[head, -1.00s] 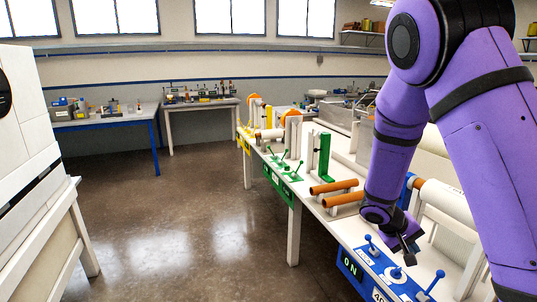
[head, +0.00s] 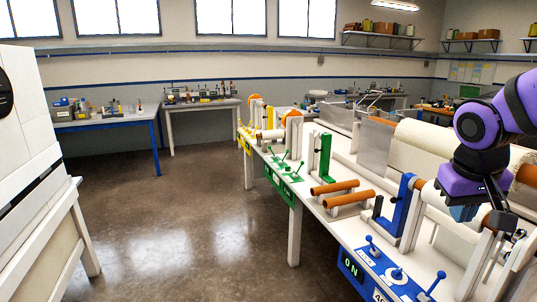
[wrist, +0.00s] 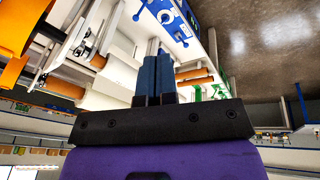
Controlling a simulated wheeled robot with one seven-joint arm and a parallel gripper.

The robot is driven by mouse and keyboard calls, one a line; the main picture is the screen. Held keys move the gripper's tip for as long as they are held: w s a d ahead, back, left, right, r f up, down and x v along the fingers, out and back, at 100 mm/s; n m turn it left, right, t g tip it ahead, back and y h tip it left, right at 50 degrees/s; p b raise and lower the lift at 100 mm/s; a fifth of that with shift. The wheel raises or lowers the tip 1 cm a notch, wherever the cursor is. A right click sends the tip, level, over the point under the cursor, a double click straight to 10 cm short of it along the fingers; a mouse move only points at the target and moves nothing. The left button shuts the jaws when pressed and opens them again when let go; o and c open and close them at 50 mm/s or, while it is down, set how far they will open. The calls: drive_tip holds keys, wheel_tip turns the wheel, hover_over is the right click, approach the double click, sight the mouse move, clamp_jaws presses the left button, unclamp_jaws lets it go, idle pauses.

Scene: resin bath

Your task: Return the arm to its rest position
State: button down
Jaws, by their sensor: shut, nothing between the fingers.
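My purple arm (head: 478,125) is at the right edge of the head view, bent above the white workbench, with its end near the rollers. In the wrist view, my gripper (wrist: 157,78) has its two dark blue fingers side by side and touching, with nothing between them. The fingertips in the head view are small and hard to make out against the machine parts.
The long white bench (head: 347,222) carries a blue control panel (head: 385,272) with levers, orange-brown rollers (head: 348,198), a blue upright (head: 404,205) and a green upright (head: 325,157). A white cabinet (head: 30,130) stands left. Open floor (head: 190,225) lies between.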

drive_tip(key=s+a+r+t+y, duration=0.1)
drive_tip(key=s+a+r, duration=0.1)
drive_tip(key=s, duration=0.3)
drive_tip(key=s+a+r+n+t+y, duration=0.1)
drive_tip(key=s+a+r+t, duration=0.1)
drive_tip(key=s+r, duration=0.2)
drive_tip(key=shift+s, duration=1.1)
drive_tip(key=shift+w+r, duration=0.1)
drive_tip(key=shift+w, duration=0.05)
